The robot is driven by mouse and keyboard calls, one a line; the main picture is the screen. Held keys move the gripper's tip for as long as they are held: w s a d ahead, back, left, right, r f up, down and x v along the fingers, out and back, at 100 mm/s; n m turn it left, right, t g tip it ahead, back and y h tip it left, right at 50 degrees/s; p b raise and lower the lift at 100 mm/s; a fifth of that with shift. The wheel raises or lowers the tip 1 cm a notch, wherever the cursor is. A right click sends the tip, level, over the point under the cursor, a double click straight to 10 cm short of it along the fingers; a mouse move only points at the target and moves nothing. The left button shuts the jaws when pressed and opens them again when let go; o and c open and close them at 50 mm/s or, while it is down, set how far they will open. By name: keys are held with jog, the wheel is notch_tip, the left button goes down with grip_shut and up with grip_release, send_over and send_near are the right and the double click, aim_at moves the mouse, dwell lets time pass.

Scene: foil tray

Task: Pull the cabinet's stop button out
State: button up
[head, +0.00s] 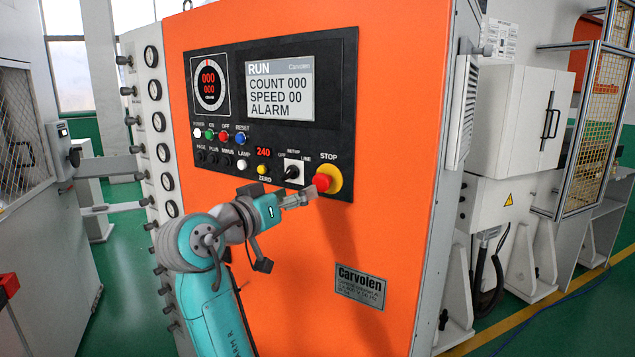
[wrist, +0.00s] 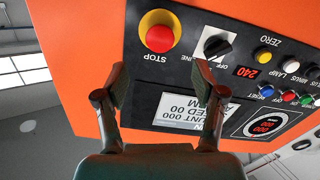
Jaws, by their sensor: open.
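The stop button is a red mushroom knob (head: 322,182) on a yellow ring, at the lower right corner of the black control panel (head: 348,100) on the orange cabinet (head: 300,270). In the wrist view the red stop button (wrist: 159,39) shows upside down at the upper left, beyond my fingertips. My gripper (head: 312,196) is just left of and below the button in the head view. In the wrist view my gripper (wrist: 162,85) is open, with nothing between its fingers. The button is not between the fingers, and whether a finger touches it cannot be told.
A black selector switch (head: 292,172) sits just left of the stop button, with small coloured buttons farther left. A display (head: 280,90) is above. A column of gauges (head: 160,122) lines the cabinet's left edge. The orange face below the panel is bare except for a nameplate (head: 360,288).

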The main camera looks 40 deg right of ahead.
aim_at(319, 184)
jog(key=x, duration=1)
jog(key=shift+d, duration=0.15)
